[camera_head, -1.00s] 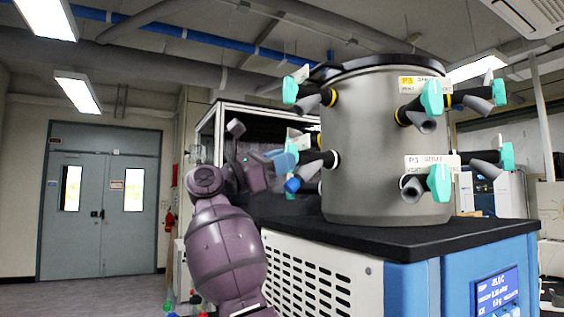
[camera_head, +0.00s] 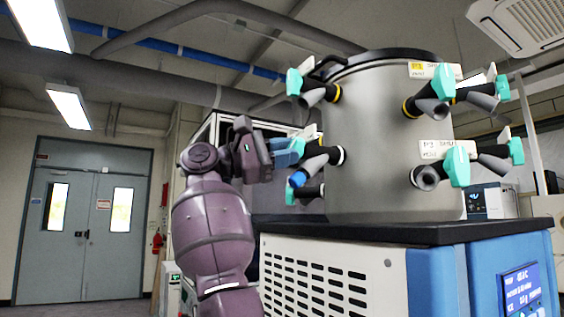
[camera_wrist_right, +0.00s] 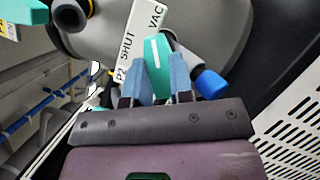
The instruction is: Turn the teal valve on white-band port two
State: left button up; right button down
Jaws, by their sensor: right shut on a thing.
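The teal valve (camera_wrist_right: 157,50) of port two sits between the blue fingertips of my right gripper (camera_wrist_right: 164,72) in the right wrist view. The gripper is shut on it. A white label (camera_wrist_right: 137,42) reading P2, SHUT and VAC stands beside the valve. A blue cap (camera_wrist_right: 211,84) is just right of the fingers. In the head view my right gripper (camera_head: 288,151) is at the drum's left side, at the port with a white band (camera_head: 341,155). The gripper hides most of the valve there. My left gripper is not in view.
The grey drum (camera_head: 375,150) carries several other ports with teal valves, including a yellow-band one (camera_head: 434,88) and a white-band one (camera_head: 456,166) at the front. It stands on a black top (camera_head: 400,234) over a vented cabinet (camera_head: 330,278).

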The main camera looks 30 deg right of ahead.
jog(key=shift+m, duration=0.5)
jog(key=c, duration=1)
grip_release()
